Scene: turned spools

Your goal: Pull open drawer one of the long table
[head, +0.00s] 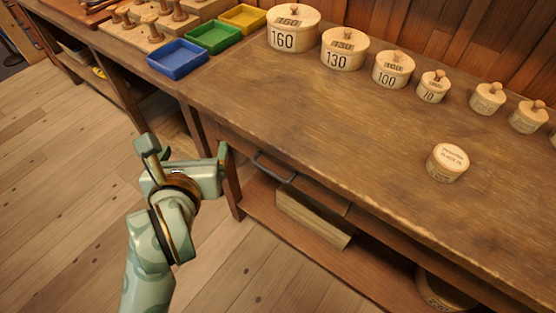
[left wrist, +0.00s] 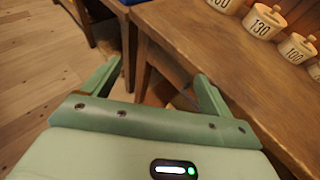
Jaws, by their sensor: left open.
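The long wooden table (head: 330,120) runs diagonally across the head view. A drawer with a dark bar handle (head: 275,168) sits under its front edge and looks shut. No number on the drawer can be read. My left gripper (head: 184,152) is open and empty, in front of the table's left end and to the left of the handle, apart from it. My right gripper is in neither view.
Several numbered round lidded boxes (head: 344,50) line the table's back, and a smaller one (head: 448,162) stands nearer the front. Blue (head: 177,57), green and yellow trays sit to the left. A wooden box (head: 315,217) lies on the lower shelf. Floor (head: 70,170) at left is clear.

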